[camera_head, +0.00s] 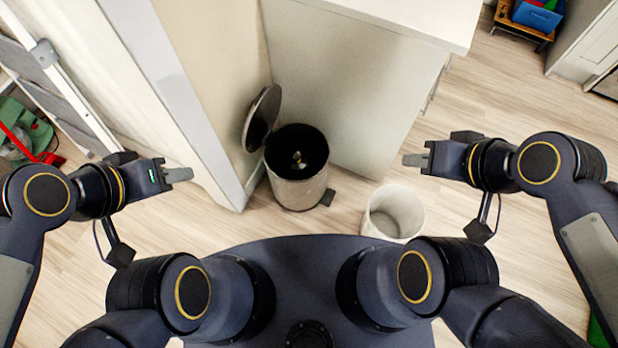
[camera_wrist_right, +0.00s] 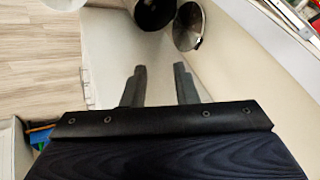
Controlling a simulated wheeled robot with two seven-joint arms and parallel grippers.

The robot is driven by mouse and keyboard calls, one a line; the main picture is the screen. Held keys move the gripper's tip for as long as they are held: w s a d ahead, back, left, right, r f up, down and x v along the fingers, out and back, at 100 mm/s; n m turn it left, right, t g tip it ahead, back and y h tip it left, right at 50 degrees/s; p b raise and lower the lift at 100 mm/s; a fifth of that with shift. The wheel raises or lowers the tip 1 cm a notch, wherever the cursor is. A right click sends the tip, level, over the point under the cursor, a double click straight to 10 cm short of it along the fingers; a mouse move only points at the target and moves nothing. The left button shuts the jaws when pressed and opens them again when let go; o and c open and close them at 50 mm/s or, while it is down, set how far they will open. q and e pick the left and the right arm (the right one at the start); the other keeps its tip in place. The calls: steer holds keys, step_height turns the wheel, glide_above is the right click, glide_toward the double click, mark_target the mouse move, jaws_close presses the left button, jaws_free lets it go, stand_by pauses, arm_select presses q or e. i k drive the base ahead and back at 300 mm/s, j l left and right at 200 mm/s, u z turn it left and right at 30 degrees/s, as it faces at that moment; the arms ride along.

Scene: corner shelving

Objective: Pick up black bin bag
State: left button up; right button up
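A metal pedal bin (camera_head: 298,190) stands on the floor with its round lid (camera_head: 263,118) tilted up. Its inside looks black, and this black lining (camera_head: 312,148) seems to be the black bin bag; a small pale item (camera_head: 298,160) lies inside. The bin's dark opening (camera_wrist_right: 153,12) and lid (camera_wrist_right: 187,28) also show at the top of the right wrist view. My left gripper (camera_head: 180,174) is to the left of the bin, apart from it; its finger gap is hidden. My right gripper (camera_head: 414,160) is to the right of the bin; its fingers (camera_wrist_right: 158,85) are apart and empty.
An empty-looking white bin (camera_head: 395,212) stands right of the pedal bin, close to my base. A white cabinet (camera_head: 340,90) is behind the pedal bin, and a wall edge (camera_head: 185,100) is at its left. Open wooden floor (camera_head: 480,95) lies to the right.

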mark_target(299, 164)
steer(key=i+j, duration=0.15)
steer(key=j, duration=0.2)
steer(key=i+j, duration=0.1)
steer(key=j, duration=0.3)
steer(key=i+j, duration=0.15)
steer(key=j, duration=0.2)
steer(key=i+j, duration=0.1)
steer(key=j, duration=0.3)
steer(key=i+j, duration=0.15)
steer(key=j, duration=0.2)
